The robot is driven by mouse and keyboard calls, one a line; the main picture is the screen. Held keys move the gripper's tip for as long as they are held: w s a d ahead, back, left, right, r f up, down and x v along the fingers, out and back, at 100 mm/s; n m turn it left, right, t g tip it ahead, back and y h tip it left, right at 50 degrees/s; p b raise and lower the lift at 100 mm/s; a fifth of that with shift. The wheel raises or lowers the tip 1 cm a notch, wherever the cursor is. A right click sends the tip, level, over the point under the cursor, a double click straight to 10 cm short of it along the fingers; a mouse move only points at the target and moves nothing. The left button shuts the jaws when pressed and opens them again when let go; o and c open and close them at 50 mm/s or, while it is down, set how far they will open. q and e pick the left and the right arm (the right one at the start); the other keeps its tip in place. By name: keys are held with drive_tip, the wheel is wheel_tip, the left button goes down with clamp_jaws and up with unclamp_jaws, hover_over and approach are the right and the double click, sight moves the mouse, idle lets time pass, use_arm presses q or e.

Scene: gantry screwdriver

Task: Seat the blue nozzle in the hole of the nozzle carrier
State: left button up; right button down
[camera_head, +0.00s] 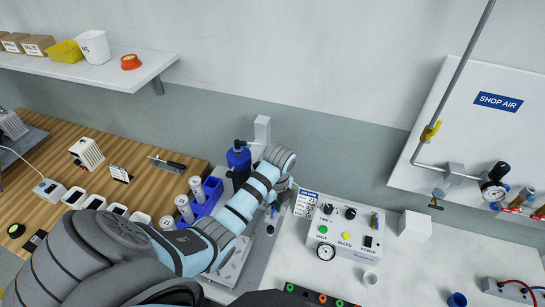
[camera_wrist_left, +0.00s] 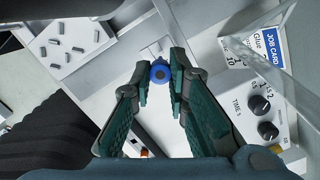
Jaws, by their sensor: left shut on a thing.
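The blue nozzle (camera_wrist_left: 160,72) shows in the left wrist view as a round blue piece with a dark centre, between the fingertips. My left gripper (camera_wrist_left: 161,82) is shut on it, one dark green finger on each side. In the head view my left gripper (camera_head: 273,205) is small and partly hidden by its own wrist, beside the control box. Pale grey flat parts lie behind the nozzle in the wrist view. I cannot make out the nozzle carrier's hole or whether the nozzle touches it. My right gripper is not in view.
A white control box (camera_head: 342,232) with knobs stands right of the gripper. A dark blue bottle (camera_head: 238,160) and a blue rack (camera_head: 205,205) with white cylinders stand left. A white tray (camera_wrist_left: 92,58) holds several grey pins.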

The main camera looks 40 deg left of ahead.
use_arm(q)
drive_tip(key=shift+f+b, duration=0.55)
drive_tip(key=shift+f, duration=0.65)
drive_tip(key=o, duration=0.9)
